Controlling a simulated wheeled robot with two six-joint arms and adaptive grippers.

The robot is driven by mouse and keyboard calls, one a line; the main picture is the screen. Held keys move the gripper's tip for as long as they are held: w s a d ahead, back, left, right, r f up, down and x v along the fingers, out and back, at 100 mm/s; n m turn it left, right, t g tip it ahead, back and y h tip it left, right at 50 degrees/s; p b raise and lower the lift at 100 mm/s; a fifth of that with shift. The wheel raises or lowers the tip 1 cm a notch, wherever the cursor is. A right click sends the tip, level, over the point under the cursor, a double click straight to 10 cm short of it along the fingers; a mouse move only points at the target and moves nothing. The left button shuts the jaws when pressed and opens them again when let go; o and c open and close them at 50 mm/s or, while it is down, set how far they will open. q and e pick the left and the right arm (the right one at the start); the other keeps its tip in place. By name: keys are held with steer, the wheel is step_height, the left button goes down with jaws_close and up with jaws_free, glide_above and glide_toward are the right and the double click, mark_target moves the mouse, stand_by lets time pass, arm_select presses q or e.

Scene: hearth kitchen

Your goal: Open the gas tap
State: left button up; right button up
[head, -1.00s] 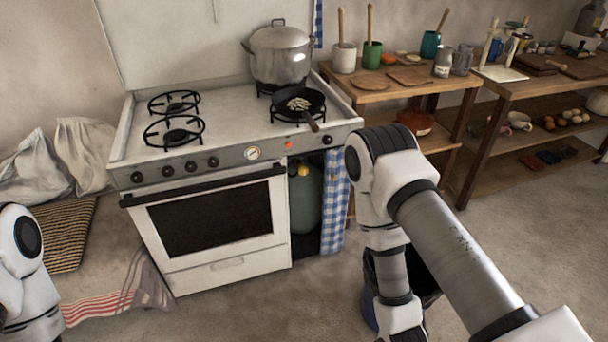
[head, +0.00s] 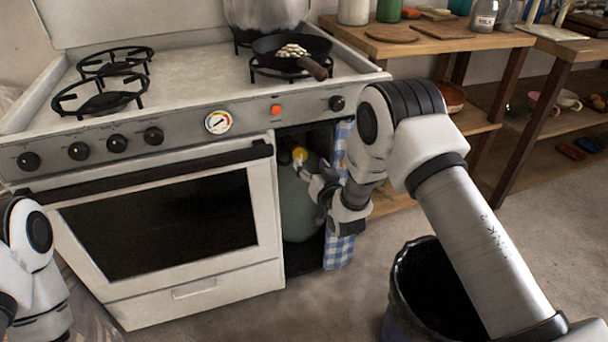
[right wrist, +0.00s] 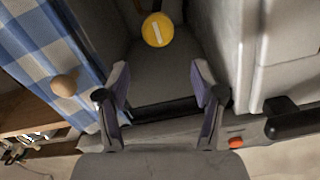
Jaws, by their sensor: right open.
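The gas tap is a round yellow knob (head: 299,154) on top of the grey-green gas bottle (head: 296,205), inside the open compartment at the stove's right side. In the right wrist view the yellow knob (right wrist: 157,30) has a pale bar across its face and lies beyond the fingertips, roughly midway between them. My right gripper (head: 318,178) is at the compartment opening, just right of the knob. In the right wrist view its two fingers (right wrist: 160,88) are spread with nothing between them. My left gripper is outside the head view; only part of the left arm shows.
A blue checked curtain (head: 340,235) hangs at the compartment's right side, close to my right gripper. The white stove (head: 190,275) stands left. A pan (head: 270,48) sits on its right burner. A dark bin (head: 400,305) stands on the floor at right.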

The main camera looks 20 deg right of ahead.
mark_target(302, 158)
steer(key=w+f+b, duration=0.1)
steer(key=f+b, duration=0.1)
steer(key=b, duration=0.1)
steer(key=shift+w+a+t, duration=0.15)
steer(key=shift+w+t, duration=0.15)
steer(key=shift+w, duration=0.05)
steer(key=w+b, duration=0.1)
steer(key=w, duration=0.2)
steer(key=w+b, duration=0.1)
steer(key=w, duration=0.2)
steer(key=shift+a+f, duration=0.1)
steer(key=shift+f, duration=0.1)
steer(key=shift+w+r, duration=0.1)
steer(key=shift+w, duration=0.35)
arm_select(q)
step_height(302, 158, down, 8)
arm_select(e)
steer(key=shift+c, duration=0.3)
steer(key=c, duration=1.1)
